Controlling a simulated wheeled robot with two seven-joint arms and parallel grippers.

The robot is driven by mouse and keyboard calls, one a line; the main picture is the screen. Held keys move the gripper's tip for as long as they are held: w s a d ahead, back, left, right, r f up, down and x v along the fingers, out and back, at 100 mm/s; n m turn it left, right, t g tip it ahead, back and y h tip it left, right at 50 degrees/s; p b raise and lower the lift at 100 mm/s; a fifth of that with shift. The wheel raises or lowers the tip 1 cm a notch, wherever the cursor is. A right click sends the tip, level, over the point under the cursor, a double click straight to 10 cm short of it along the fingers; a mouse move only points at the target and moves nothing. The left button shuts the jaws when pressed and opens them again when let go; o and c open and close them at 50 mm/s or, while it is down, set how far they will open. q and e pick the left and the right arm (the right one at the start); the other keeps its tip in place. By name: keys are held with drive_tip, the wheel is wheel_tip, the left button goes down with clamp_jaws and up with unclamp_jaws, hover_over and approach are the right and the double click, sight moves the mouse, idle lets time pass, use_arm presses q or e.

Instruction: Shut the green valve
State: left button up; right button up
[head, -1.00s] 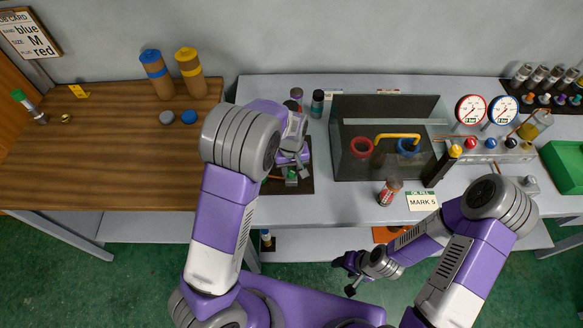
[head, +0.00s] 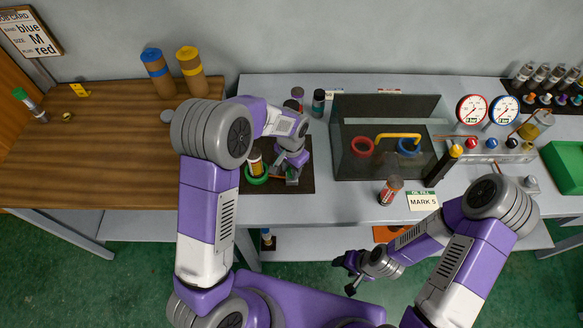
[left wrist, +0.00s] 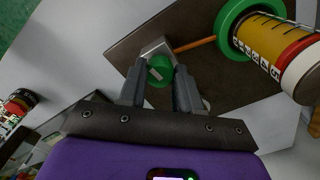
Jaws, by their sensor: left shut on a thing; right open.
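The green valve's round knob (left wrist: 160,71) shows in the left wrist view, with a pale bar across its face. It sits at a grey metal block (left wrist: 152,49), from which a copper-coloured pipe runs to a green ring. My left gripper (left wrist: 161,74) is shut on the knob, one finger on each side. In the head view my left gripper (head: 292,167) is at the dark mat, and its own wrist mostly hides the knob. My right gripper (head: 350,274) is open and empty, low in front of the bench.
A striped cylinder (left wrist: 270,42) stands in the green ring (head: 257,180), close beside my left gripper. Small bottles (head: 318,102) stand behind the mat. A dark-walled tank (head: 345,140) is to the right, with a red-and-white bottle (head: 390,190) in front.

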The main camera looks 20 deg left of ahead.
use_arm(q)
drive_tip(key=shift+m, duration=0.8)
drive_tip(key=o, duration=1)
drive_tip(key=shift+o, duration=0.2)
wheel_tip(320, 180, up, 8)
drive_tip(key=shift+f+p, duration=0.2)
drive_tip(key=shift+p, duration=0.2)
drive_tip(key=shift+f, duration=0.1)
